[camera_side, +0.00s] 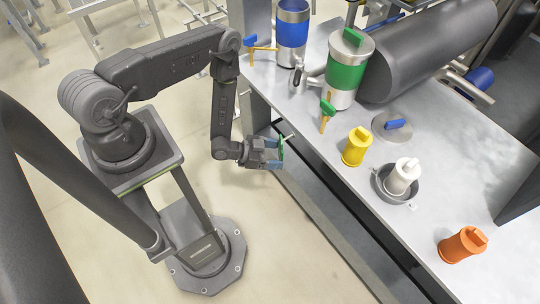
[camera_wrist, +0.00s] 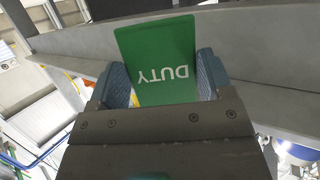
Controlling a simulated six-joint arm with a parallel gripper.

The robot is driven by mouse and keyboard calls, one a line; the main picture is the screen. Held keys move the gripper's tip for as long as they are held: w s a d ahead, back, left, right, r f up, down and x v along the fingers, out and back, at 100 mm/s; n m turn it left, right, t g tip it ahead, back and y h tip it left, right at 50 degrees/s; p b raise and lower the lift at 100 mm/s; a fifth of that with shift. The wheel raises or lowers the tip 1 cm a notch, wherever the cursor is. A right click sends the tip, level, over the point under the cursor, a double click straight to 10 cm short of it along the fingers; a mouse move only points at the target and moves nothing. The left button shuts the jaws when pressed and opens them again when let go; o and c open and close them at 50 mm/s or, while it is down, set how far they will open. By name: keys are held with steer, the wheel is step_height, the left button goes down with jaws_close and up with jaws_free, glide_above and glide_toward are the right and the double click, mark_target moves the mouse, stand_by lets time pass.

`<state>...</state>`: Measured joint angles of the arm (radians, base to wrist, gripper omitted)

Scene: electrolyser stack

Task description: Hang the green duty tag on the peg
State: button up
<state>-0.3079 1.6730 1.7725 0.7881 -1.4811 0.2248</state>
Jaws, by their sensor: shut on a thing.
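My gripper (camera_side: 270,154) is shut on the green duty tag (camera_side: 282,148) beside the front edge of the bench, lower than its top. In the wrist view the tag (camera_wrist: 156,50) is a flat green plate with white "DUTY" lettering, between the two blue-grey fingers (camera_wrist: 162,82). The lettering reads tilted and turned over. A thin pale rod that looks like the peg (camera_side: 288,136) shows at the tag's upper end in the side view. I cannot tell whether the tag touches it or is around it. The peg is not clear in the wrist view.
The bench top (camera_side: 480,150) carries a green-banded canister (camera_side: 345,78), a blue-banded canister (camera_side: 292,30), a dark grey cylinder (camera_side: 425,52), a yellow plug (camera_side: 356,147), a white plug (camera_side: 403,176) in a grey dish and an orange plug (camera_side: 463,245). Open floor lies before the bench.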

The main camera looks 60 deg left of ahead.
steer(key=shift+w+f, duration=0.3)
steer(key=shift+w, duration=0.25)
steer(key=shift+w+f, duration=0.3)
steer(key=shift+w, duration=0.2)
steer(key=o, duration=0.9)
steer(key=shift+c, duration=0.2)
steer(key=shift+s, duration=0.1)
